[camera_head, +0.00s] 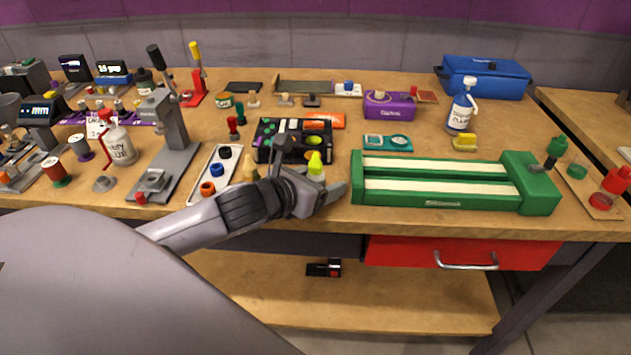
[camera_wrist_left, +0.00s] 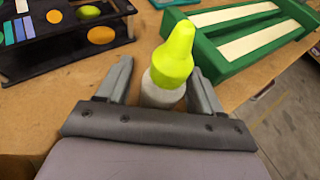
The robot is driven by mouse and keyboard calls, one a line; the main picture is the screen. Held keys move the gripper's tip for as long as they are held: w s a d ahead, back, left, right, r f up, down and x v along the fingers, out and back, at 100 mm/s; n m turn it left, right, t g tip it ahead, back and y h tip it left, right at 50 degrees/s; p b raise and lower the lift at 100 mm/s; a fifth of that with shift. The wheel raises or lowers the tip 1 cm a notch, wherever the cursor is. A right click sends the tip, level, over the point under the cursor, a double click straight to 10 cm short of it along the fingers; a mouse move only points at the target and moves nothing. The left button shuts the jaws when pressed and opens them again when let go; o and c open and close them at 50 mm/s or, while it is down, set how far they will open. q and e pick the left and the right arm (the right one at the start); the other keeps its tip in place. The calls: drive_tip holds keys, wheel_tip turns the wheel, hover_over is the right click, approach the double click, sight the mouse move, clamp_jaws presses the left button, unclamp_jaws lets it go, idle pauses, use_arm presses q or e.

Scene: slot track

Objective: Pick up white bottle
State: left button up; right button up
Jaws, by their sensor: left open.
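A small bottle with a yellow-green cap (camera_head: 316,162) and a whitish body stands near the table's front edge, left of the green track. In the left wrist view the bottle's pale body (camera_wrist_left: 163,93) sits between the two fingers, with the cap rising above them. My left gripper (camera_head: 318,186) is open around it, and a gap shows beside the fingers. The lower part of the bottle is hidden by my gripper. Two other white bottles stand on the table: one with a red nozzle (camera_head: 119,144) at the left, one with a blue label (camera_head: 461,112) at the right. My right gripper is not in view.
The green track (camera_head: 440,204) lies close on the right. A black organizer (camera_head: 263,141) with coloured parts is just behind my gripper, and a white tray (camera_head: 203,180) with coloured rings is to the left. A red drawer (camera_head: 400,252) is below the table edge.

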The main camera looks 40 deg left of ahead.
use_arm(q)
drive_tip(key=c, duration=1.1)
drive_tip(key=shift+o, duration=0.2)
